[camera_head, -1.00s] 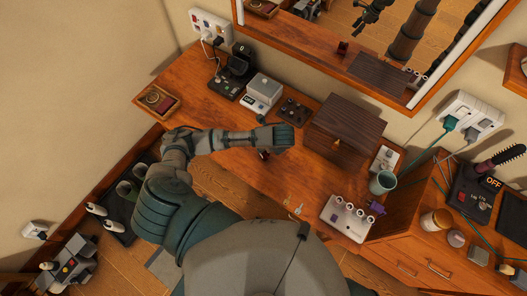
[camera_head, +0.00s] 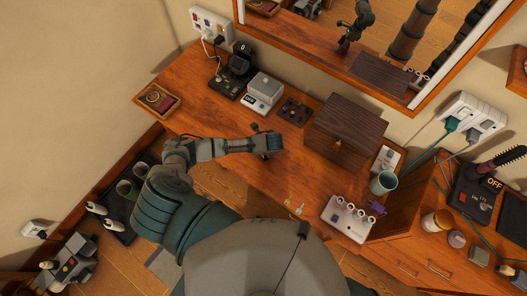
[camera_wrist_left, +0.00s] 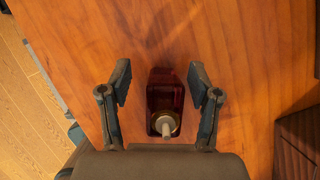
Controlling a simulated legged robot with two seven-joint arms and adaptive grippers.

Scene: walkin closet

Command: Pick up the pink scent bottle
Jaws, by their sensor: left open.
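A small dark red-pink glass bottle (camera_wrist_left: 166,90) with a pale stopper on a gold collar stands on the wooden dresser top; it looks to be the scent bottle. In the left wrist view my left gripper (camera_wrist_left: 161,92) is open, with one finger on each side of the bottle and a gap to it on both sides. I cannot tell the height of the fingertips exactly. In the head view my left gripper (camera_head: 274,142) is over the front middle of the dresser and hides most of the bottle. My right gripper is not in view.
A dark wooden box (camera_head: 345,137) stands right of my gripper. Behind it are a small black tray (camera_head: 294,111) and a grey-topped device (camera_head: 264,90). A white holder (camera_head: 348,217), a teal cup (camera_head: 382,182) and a mirror (camera_head: 400,45) are nearby.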

